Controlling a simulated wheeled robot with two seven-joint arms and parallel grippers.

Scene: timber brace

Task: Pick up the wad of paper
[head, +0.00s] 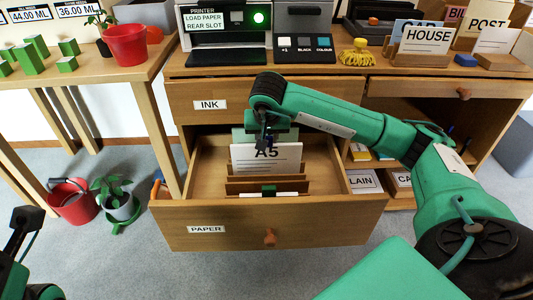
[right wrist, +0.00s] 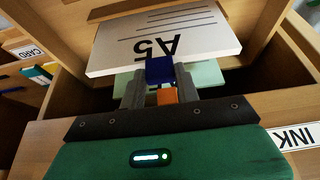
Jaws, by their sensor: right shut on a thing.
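The wad of paper, a white A5 stack (head: 268,158), stands upright at the back of the open paper drawer (head: 190,214). It fills the upper part of the right wrist view (right wrist: 170,38), its A5 print upside down. My right gripper (head: 264,144) reaches in from above at its top edge. In the wrist view the right gripper's fingers (right wrist: 160,86) are shut at the stack's edge, with a blue piece and an orange piece between them. Whether the stack has left the drawer floor is unclear. My left gripper (head: 22,225) is at the left edge, away from the drawer.
Wooden dividers (head: 265,184) stand in the drawer in front of the stack. The ink drawer (head: 240,106) is shut above. The printer (head: 224,30) stands on the desk.

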